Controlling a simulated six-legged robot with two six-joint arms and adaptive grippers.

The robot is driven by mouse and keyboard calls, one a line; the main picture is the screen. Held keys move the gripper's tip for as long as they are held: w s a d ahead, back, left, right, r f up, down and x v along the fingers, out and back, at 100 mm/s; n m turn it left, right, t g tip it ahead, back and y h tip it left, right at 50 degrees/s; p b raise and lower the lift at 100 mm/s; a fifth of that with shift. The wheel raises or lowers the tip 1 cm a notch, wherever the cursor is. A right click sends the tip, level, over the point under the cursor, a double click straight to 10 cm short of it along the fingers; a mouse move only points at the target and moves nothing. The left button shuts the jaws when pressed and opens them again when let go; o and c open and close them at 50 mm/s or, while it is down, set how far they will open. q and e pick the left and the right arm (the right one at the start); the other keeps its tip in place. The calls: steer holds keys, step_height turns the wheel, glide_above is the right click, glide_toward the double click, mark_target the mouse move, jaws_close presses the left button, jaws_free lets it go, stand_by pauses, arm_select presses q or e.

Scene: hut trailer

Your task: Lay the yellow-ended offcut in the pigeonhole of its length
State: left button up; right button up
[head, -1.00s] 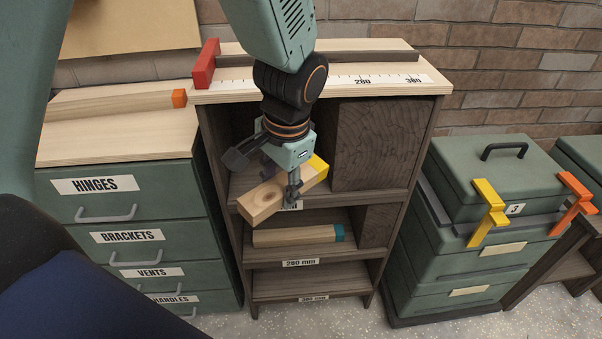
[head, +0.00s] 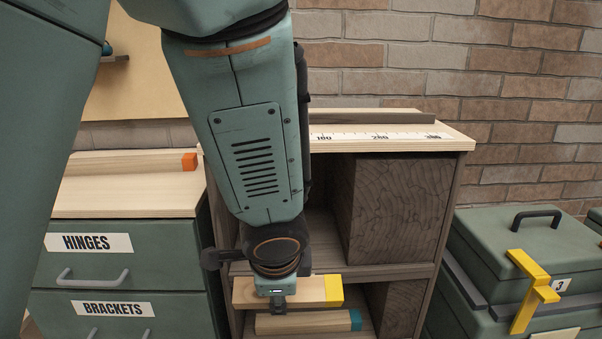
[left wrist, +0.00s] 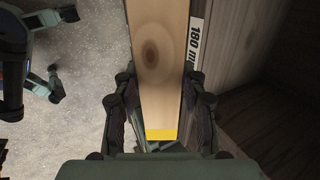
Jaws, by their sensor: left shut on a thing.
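My left gripper (head: 277,302) is shut around the middle of the yellow-ended offcut (head: 252,291), a pale wooden bar. In the head view it lies crosswise in front of the shelf unit (head: 452,200), its yellow end (head: 334,290) to the right. In the left wrist view the offcut (left wrist: 160,60) runs between the fingers, and a label reading "180 m" (left wrist: 195,42) shows beside it. A teal-ended offcut (head: 300,324) shows just below it in the head view, in a lower pigeonhole. My forearm hides the upper pigeonhole's left part. My right gripper is not in view.
A dark wooden block (head: 400,208) fills the upper right of the unit. A ruler strip (head: 370,136) lies on its top. An orange-ended offcut (head: 130,163) rests on the drawer cabinet (head: 110,245) at left. Green cases (head: 520,250) with a yellow clamp (head: 532,290) stand at right.

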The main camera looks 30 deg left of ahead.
arm_select(q)
steer(key=shift+w+a+b, duration=0.25)
steer(key=shift+w+b, duration=0.25)
steer(key=shift+w+a+b, duration=0.2)
steer(key=shift+w+b, duration=0.25)
steer(key=shift+w+a+f, duration=0.1)
steer(key=shift+w+a, duration=1)
steer(key=shift+w, duration=0.7)
steer(key=shift+w+a+f, duration=0.15)
steer(key=shift+w+a, duration=1)
steer(key=shift+w, duration=0.6)
steer(key=shift+w+a+f, duration=0.1)
steer(key=shift+w+a, duration=1)
steer(key=shift+w, duration=0.7)
steer(key=shift+w+a+f+b, duration=0.1)
steer(key=shift+f+b, duration=0.15)
steer(key=shift+b, duration=0.1)
steer(key=shift+f+b, duration=0.55)
steer(key=shift+f, duration=0.1)
steer(key=o, duration=1.4)
